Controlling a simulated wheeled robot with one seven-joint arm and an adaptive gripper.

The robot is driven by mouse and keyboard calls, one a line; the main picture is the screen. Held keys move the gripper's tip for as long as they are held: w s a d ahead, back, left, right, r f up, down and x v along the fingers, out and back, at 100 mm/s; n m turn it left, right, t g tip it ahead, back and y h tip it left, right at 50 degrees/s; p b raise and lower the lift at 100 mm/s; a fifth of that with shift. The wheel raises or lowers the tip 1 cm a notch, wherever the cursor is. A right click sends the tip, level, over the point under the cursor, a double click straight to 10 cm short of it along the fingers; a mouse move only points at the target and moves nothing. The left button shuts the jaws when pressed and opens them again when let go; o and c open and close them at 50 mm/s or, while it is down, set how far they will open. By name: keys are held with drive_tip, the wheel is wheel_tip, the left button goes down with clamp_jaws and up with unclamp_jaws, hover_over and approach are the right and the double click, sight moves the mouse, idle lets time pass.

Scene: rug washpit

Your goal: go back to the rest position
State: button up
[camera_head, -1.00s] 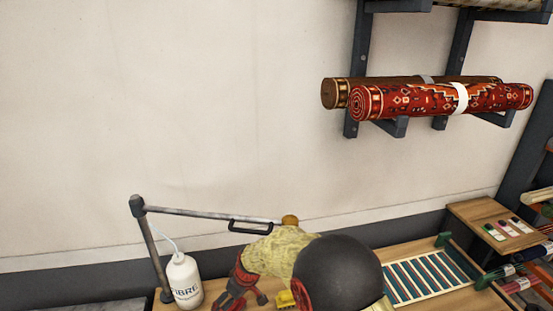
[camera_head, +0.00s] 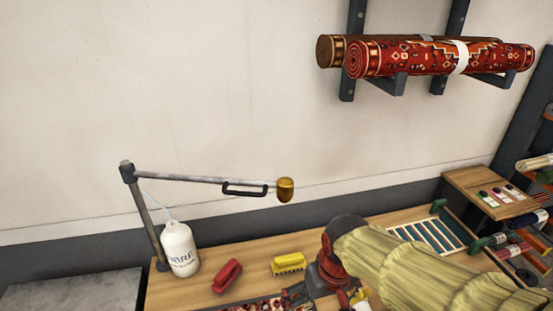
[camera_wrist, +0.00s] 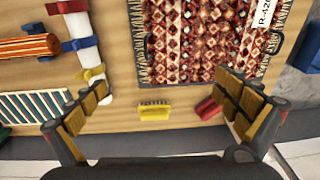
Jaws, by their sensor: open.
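My gripper (camera_wrist: 160,112) is open and empty in the wrist view, its fingers spread wide above the wooden bench (camera_wrist: 118,60). A yellow brush (camera_wrist: 154,112) and a red object (camera_wrist: 207,108) lie on the bench below, between the fingers in that view. In the head view my gripper (camera_head: 298,296) is low in the middle, partly cut off by the bottom edge. My arm in its yellow sleeve reaches in from the lower right. The yellow brush (camera_head: 289,262) and the red object (camera_head: 227,275) also show there, apart from my gripper.
A white bottle (camera_head: 181,250) stands at the bench's left beside a lamp-like jointed arm (camera_head: 205,179). A patterned rug (camera_wrist: 185,45) lies on the bench. Rolled rugs (camera_head: 420,58) rest on wall brackets. The wall space above the bench is open.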

drive_tip(key=s+d+r+m+t+b, duration=0.1)
drive_tip(key=s+d+r+t+b, duration=0.1)
drive_tip(key=s+d+r, duration=0.1)
drive_tip(key=s+d+r+m+t+h+b, duration=0.1)
drive_tip(key=s+d+r+t+b, duration=0.1)
drive_tip(key=d, duration=0.4)
drive_tip(key=shift+s+d+r+m, duration=0.3)
drive_tip(key=shift+s+r, duration=0.25)
drive_tip(key=shift+s, duration=0.2)
drive_tip(key=c, duration=0.4)
